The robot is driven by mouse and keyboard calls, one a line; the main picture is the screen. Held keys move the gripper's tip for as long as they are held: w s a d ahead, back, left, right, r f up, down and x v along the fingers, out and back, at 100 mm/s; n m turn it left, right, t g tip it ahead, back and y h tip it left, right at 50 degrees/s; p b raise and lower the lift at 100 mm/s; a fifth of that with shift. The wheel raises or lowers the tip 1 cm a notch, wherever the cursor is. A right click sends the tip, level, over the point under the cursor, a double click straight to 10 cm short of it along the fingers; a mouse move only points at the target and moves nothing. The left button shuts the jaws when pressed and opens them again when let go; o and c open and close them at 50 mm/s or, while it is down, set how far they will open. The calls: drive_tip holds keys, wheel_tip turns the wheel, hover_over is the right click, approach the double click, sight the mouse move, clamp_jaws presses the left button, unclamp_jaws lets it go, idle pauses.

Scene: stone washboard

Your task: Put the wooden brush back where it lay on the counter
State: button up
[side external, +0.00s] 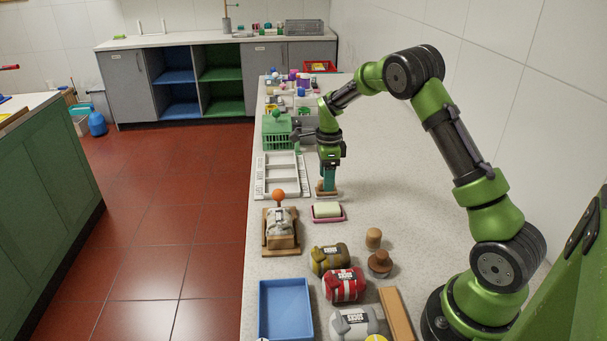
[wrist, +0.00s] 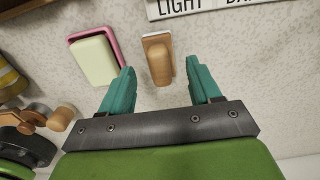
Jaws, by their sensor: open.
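The wooden brush (wrist: 159,62) lies on the speckled counter in the wrist view, to the right of a soap dish. It also shows in the side view (side external: 326,193) as a small brown block under my gripper. My gripper (wrist: 162,70) is open and points down, its teal fingers to the left and right of the brush with a visible gap on each side. In the side view my gripper (side external: 329,184) is just above the brush and hides part of it. Whether the fingertips reach down to the brush's height is hard to tell.
A pale soap in a pink dish (side external: 343,216) sits close to the brush. A white labelled tray (side external: 258,187) and a green basket (side external: 276,137) stand behind. Rolled socks (side external: 344,285), wooden pieces (side external: 379,264) and a blue tray (side external: 285,308) are nearer the front. The counter's right side is clear.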

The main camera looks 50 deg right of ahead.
drive_tip(key=s+a+r+n+t, duration=0.1)
drive_tip(key=s+a+r+n, duration=0.15)
drive_tip(key=r, duration=0.55)
drive_tip(key=s+a+r+n+t, duration=0.1)
drive_tip(key=a+r+n, duration=0.25)
drive_tip(key=r, duration=0.45)
drive_tip(key=s+a+r+n+t+y, duration=0.1)
drive_tip(key=s+a+r+n+t, duration=0.1)
drive_tip(key=s+a+n, duration=0.5)
drive_tip(key=s+a+r+n+t+y, duration=0.1)
drive_tip(key=s+a+r+n+t, duration=0.1)
drive_tip(key=s+a+n, duration=0.6)
drive_tip(key=shift+s+n+t, duration=0.6)
drive_tip(key=shift+s+n, duration=0.4)
drive_tip(key=shift+s, duration=1)
drive_tip(key=shift+r, duration=0.15)
